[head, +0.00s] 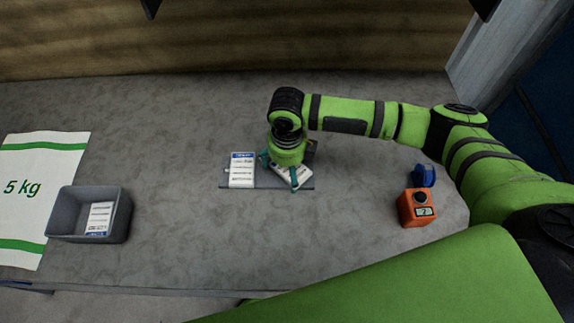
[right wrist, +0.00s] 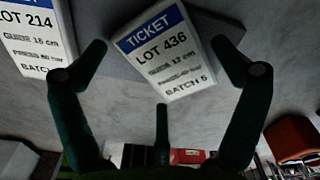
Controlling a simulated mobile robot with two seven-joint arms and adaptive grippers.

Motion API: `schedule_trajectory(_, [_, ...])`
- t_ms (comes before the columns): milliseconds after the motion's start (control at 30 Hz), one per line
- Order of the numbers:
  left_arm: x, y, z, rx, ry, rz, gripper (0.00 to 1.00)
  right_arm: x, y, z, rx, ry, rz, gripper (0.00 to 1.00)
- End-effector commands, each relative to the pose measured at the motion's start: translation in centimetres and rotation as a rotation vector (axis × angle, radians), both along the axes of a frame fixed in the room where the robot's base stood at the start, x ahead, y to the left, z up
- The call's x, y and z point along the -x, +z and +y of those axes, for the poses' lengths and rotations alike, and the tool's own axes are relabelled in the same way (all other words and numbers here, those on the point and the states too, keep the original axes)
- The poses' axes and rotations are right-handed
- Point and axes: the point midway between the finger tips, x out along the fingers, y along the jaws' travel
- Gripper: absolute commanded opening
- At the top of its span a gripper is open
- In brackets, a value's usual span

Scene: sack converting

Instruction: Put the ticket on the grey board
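A grey board (head: 262,182) lies on the worktop near the middle of the head view. A white ticket with a blue top, LOT 214 (right wrist: 35,38), lies upright on its left part, also seen in the head view (head: 242,172). A second ticket, LOT 436 (right wrist: 165,55), is tilted over the board's right part in the head view (head: 291,174). My right gripper (head: 280,168) is above it, partly hiding it. In the right wrist view its fingers (right wrist: 161,48) are spread, with gaps on both sides of LOT 436. Whether that ticket rests flat is unclear. My left gripper is out of view.
A grey bin (head: 62,225) holding a ticket (head: 99,218) stands at the left, beside a white 5 kg sack (head: 38,160) with green stripes. An orange box (head: 416,208) and a blue item (head: 424,175) stand at the right. The worktop between is clear.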

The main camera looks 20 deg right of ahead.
Motion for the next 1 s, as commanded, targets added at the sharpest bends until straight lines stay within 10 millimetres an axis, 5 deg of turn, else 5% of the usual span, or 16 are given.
schedule_trajectory(433, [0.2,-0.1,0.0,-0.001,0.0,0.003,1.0,-0.1,1.1,0.1,-0.003,0.0,-0.003,1.0])
schedule_trajectory(1000, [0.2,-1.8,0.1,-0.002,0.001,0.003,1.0,-0.1,11.5,0.0,-0.002,-0.001,-0.002,1.0])
